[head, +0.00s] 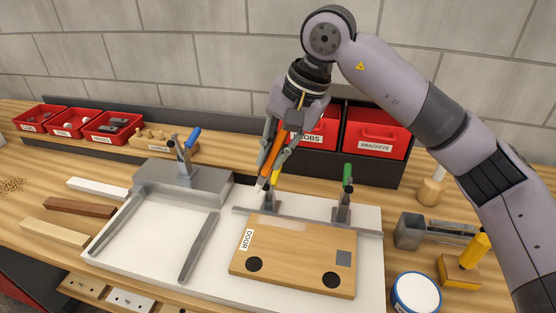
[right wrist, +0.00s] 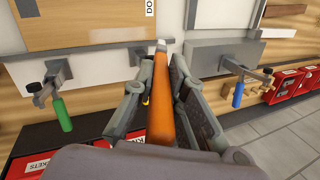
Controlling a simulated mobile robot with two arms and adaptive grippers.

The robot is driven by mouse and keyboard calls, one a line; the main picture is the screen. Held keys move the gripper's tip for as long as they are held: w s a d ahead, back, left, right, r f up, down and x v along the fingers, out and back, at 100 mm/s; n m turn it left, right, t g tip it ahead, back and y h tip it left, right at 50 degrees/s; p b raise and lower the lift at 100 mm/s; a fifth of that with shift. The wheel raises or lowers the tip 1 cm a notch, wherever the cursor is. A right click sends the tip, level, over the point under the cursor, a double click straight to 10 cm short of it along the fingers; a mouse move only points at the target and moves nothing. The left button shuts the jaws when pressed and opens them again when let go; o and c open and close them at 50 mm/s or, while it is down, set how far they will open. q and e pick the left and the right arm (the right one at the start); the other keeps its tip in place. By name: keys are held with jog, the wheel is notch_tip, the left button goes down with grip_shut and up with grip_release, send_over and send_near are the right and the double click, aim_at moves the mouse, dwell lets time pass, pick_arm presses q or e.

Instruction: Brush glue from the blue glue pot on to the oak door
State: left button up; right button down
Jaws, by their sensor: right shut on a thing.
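The oak door (head: 292,262), labelled DOOR, lies flat on the white board, with two black discs and a grey square on it. A paler strip (head: 282,223) runs along its far edge. The blue glue pot (head: 416,294) with a white top stands right of the board, at the bottom edge. My right gripper (head: 281,140) is shut on the orange handle of a brush (head: 269,158), tilted with its pale tip down, beyond the door's far left corner. The brush (right wrist: 160,105) also shows in the right wrist view between the fingers (right wrist: 160,88). My left gripper is not in view.
Clamps with a green handle (head: 347,177) and a yellow handle stand along the door's far edge; a blue-handled clamp (head: 191,139) is further left. Red bins (head: 376,133) stand behind.

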dwell(0.4)
jog(key=shift+b+x, duration=0.85)
jog(key=shift+x, duration=0.2)
jog(key=shift+d, duration=0.1)
jog(key=shift+s, duration=0.15)
